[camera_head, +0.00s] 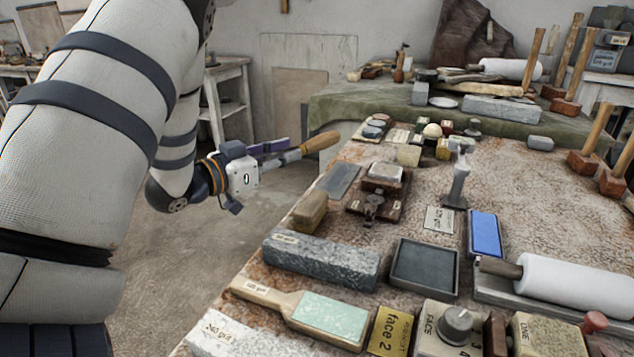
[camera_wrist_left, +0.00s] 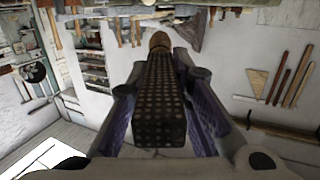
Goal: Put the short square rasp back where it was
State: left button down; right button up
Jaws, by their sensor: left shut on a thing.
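My left gripper (camera_head: 274,155) is shut on the short square rasp. In the left wrist view the rasp (camera_wrist_left: 160,100) shows as a dark square bar with rows of dots, lying between the two purple-padded fingers. Its handle end points away from the wrist. The rasp is held in the air and touches no table surface that I can see. My right gripper is not in view.
Along the table's left side lie a flat grey plate (camera_head: 337,181), a tan block (camera_head: 310,212), a speckled stone block (camera_head: 321,261) and a paddle (camera_head: 330,317). A small grey stand (camera_head: 458,183) rises near the middle. Bare tabletop shows right of it.

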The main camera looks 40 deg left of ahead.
pick_arm(q)
jog(key=shift+w+f, duration=0.3)
jog(key=shift+w, duration=0.35)
jog(key=shift+w+f, duration=0.25)
jog(key=shift+w, duration=0.35)
jog(key=w+f, duration=0.1)
jog(key=w+f+b, duration=0.1)
jog(key=f, duration=0.1)
jog(key=w+f, duration=0.1)
jog(key=f, duration=0.1)
jog(key=shift+w+b, duration=0.3)
jog(key=shift+b, duration=0.05)
jog(key=shift+w+f, duration=0.4)
jog(key=shift+w, duration=0.15)
jog(key=f, duration=0.2)
jog(key=f+b, duration=0.1)
jog(key=shift+w+f, duration=0.25)
jog(key=shift+f, duration=0.1)
jog(key=shift+r, duration=0.25)
jog(key=c, duration=1.8)
grip_release()
jog(key=shift+f, duration=0.2)
jog(key=shift+o, duration=0.4)
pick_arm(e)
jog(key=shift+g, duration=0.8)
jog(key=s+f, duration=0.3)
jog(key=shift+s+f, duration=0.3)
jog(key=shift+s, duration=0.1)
pick_arm(q)
jog(key=shift+r, duration=0.15)
